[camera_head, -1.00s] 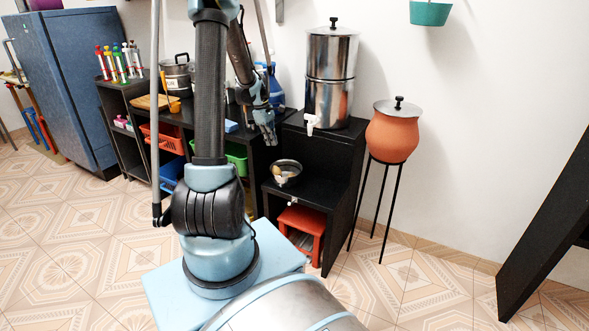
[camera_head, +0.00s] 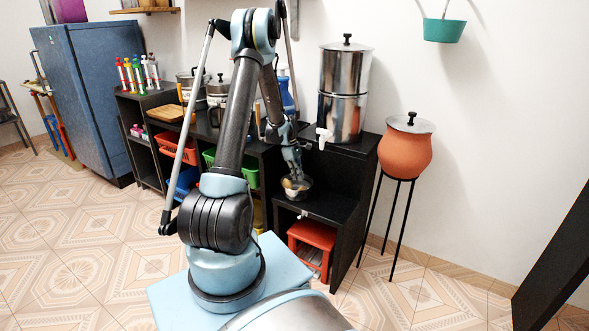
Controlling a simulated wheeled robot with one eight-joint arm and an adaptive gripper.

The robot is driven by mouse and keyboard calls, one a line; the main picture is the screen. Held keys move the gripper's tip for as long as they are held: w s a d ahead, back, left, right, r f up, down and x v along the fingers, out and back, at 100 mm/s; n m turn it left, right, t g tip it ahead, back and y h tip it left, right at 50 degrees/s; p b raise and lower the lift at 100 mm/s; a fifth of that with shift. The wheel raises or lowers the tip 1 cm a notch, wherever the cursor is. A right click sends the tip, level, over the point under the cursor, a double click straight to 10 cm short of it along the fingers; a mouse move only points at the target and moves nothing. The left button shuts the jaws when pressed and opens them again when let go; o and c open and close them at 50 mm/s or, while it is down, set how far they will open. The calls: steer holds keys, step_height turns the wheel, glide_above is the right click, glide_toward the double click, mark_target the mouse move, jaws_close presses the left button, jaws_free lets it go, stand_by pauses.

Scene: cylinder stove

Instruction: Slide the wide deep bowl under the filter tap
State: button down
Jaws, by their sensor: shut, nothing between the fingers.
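The metal bowl (camera_head: 305,190) sits on the lower black shelf, left of and below the filter tap. Something yellowish shows in it. The steel water filter (camera_head: 343,95) stands on the upper black ledge, and its white tap (camera_head: 323,136) sticks out at the lower left, over the shelf. My gripper (camera_head: 297,178) points down at the bowl, its fingers shut with nothing between them. Its tips overlap the bowl's opening in this view. I cannot tell whether they touch the bowl. My gripper hides part of the bowl.
The bare shelf (camera_head: 325,206) is open right of the bowl. The black cabinet side wall bounds it on the right. A red stool (camera_head: 312,240) stands below. A clay pot (camera_head: 405,150) on a thin stand is at the right. Pots crowd the counter at left.

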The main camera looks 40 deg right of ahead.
mark_target(304, 180)
steer(key=shift+s+d+f, duration=0.15)
steer(key=shift+s+f, duration=0.15)
steer(key=shift+f, duration=0.25)
steer(key=shift+s+d+f, duration=0.15)
steer(key=shift+s+f, duration=0.15)
steer(key=shift+f, duration=0.2)
steer(key=shift+s+d, duration=0.25)
steer(key=shift+s, duration=0.25)
steer(key=shift+s+d, duration=0.2)
steer(key=shift+s, duration=0.25)
steer(key=shift+s+d+r, duration=0.1)
steer(key=shift+s+d, duration=0.2)
steer(key=shift+s, duration=0.15)
steer(key=s, duration=0.1)
steer(key=s+d, duration=0.1)
steer(key=s, duration=0.1)
steer(key=shift+d, duration=0.25)
steer(key=w, duration=0.1)
steer(key=w+a, duration=0.2)
steer(key=shift+w, duration=0.35)
steer(key=v, duration=1)
